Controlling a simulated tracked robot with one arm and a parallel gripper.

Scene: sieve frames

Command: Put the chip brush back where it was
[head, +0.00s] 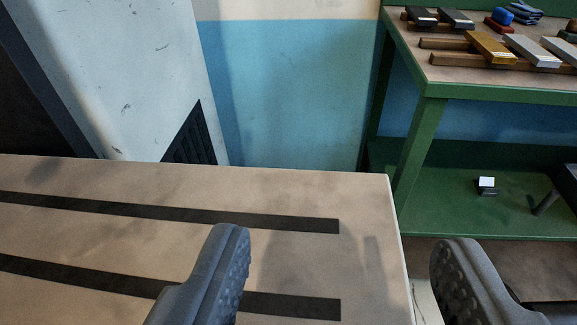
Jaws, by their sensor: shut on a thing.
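My gripper (345,262) shows as two dark grey fingers with studded pads at the bottom of the view. The left finger (222,272) is over the light-brown tabletop (284,257), and the right finger (468,283) is beyond its right edge. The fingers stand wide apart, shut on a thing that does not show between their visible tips. I cannot make out a chip brush anywhere in view.
Two dark strips (180,212) run along the tabletop. A green bench (480,88) at the right carries blocks on wooden rails, including a yellow one (490,47). Its lower shelf (440,205) holds a small white-topped object (487,185). A pale cabinet (130,80) stands behind the table.

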